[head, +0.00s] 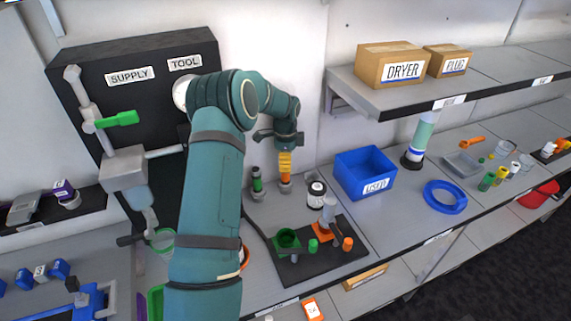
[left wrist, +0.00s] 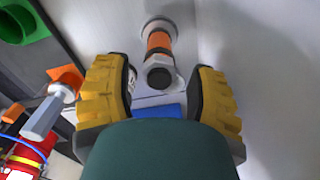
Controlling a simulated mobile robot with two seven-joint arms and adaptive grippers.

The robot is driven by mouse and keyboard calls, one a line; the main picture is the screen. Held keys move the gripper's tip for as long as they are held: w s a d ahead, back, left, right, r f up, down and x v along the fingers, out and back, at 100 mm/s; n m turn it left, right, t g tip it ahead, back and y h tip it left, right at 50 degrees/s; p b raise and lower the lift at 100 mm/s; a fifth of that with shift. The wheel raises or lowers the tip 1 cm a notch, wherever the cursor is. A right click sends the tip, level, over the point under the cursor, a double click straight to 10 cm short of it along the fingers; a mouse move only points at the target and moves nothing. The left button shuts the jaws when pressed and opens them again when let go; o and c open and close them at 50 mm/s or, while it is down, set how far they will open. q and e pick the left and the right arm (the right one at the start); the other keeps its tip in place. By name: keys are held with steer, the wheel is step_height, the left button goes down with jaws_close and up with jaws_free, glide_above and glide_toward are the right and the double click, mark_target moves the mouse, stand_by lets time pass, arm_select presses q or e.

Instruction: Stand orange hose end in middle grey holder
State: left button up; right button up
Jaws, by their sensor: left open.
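My left gripper (head: 285,170) points down at the back of the counter, its yellow fingers open. In the left wrist view its two fingers (left wrist: 160,95) are spread apart with nothing clamped between them. The orange hose end (head: 285,180) stands upright just below the fingers, on a grey round base. In the left wrist view the orange-banded hose end (left wrist: 158,42) shows beyond the gap between the fingers, apparently untouched. Its grey holder (left wrist: 158,26) is partly hidden by it. A green-banded piece (head: 257,184) stands to its left. My right gripper is not in view.
A white jar with a black band (head: 316,190) stands close to the right of the hose end. A dark board (head: 325,262) with green and orange fittings lies in front. A blue bin (head: 365,172) is further right. The wall is close behind.

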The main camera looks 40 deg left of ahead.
arm_select(q)
step_height(320, 180, up, 11)
stand_by(0.3)
steer(key=shift+s+d+f, duration=0.1)
stand_by(0.5)
